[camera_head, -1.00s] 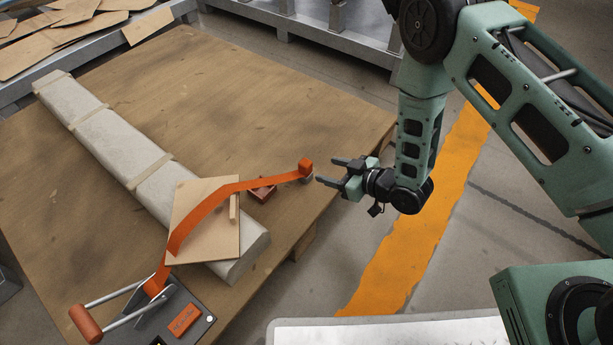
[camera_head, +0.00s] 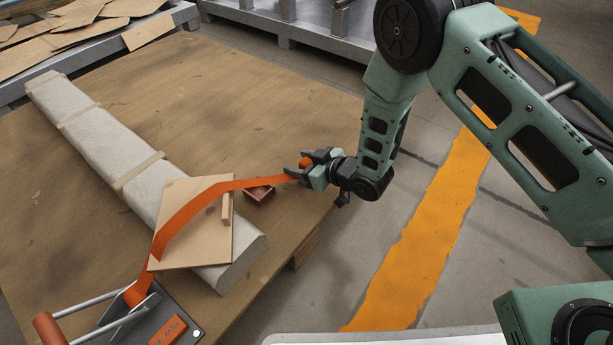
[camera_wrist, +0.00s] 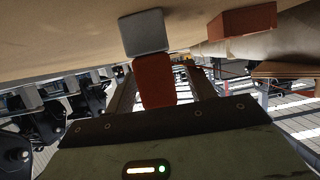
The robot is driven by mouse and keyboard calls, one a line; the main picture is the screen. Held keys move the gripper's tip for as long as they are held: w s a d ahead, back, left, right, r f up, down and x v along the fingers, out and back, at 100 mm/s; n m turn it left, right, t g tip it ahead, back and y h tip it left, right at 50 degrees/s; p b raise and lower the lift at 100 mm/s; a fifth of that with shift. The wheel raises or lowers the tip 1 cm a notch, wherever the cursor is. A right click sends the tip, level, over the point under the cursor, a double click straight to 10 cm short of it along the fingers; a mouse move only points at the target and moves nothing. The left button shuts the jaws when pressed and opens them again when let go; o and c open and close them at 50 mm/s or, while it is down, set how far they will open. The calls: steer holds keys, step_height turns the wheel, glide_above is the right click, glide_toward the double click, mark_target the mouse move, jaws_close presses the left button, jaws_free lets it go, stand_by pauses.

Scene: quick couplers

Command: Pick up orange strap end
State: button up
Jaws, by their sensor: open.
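The orange strap (camera_head: 195,209) runs from a ratchet device (camera_head: 150,318) at the lower left, over a tan board, to a block-like end near the table's right edge. The orange strap end (camera_head: 305,162) is partly hidden by my gripper (camera_head: 302,166) in the head view. In the wrist view the orange strap end (camera_wrist: 155,82) shows between the two fingers of my gripper (camera_wrist: 158,80), with gaps beside it. My gripper is open around it. A small grey block (camera_wrist: 145,32) adjoins the strap end.
A long pale beam (camera_head: 95,135) lies across the wooden table (camera_head: 250,110), with the tan board (camera_head: 215,240) on it. A small red-brown block (camera_head: 259,194) sits close left of my gripper. Cardboard sheets (camera_head: 75,20) lie at the back left.

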steer(key=c, duration=1.1)
steer(key=shift+c, duration=0.2)
